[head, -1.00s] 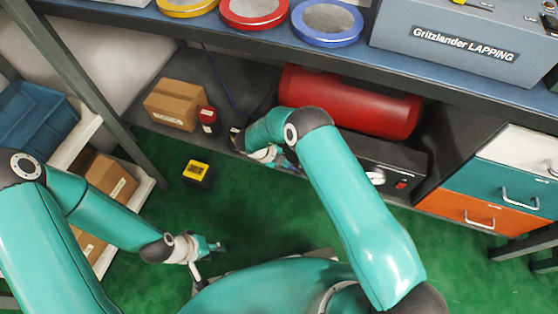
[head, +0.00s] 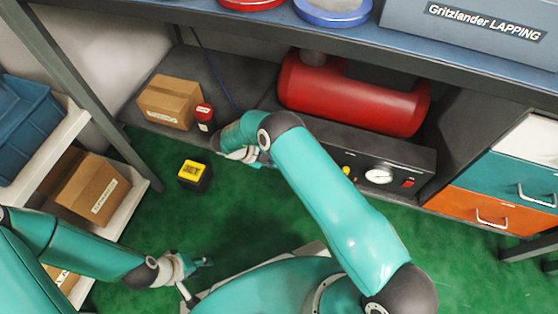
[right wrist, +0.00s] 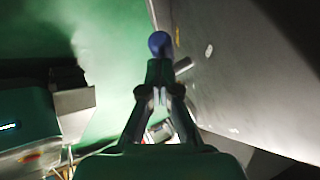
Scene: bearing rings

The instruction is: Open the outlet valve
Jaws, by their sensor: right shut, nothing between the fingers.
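The red compressor tank (head: 350,95) lies on the low shelf. Its dark front panel (head: 405,158) carries a white gauge (head: 378,176), a red switch (head: 408,184) and a small yellow knob (head: 346,171). I cannot tell which part is the outlet valve. A round blue knob (right wrist: 159,42) shows just beyond the fingertips of my right gripper (right wrist: 159,68), which is shut and empty; I cannot tell whether they touch. In the head view my right gripper is partly hidden by its arm, left of the panel. My left gripper (head: 200,278) is open and empty, above the green floor.
A cardboard box (head: 170,100) and a red-capped container (head: 204,116) stand on the low shelf, left of my right gripper. A black and yellow box (head: 194,175) sits on the floor. The bench edge (head: 330,38) overhangs the tank. Drawers (head: 495,205) stand right.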

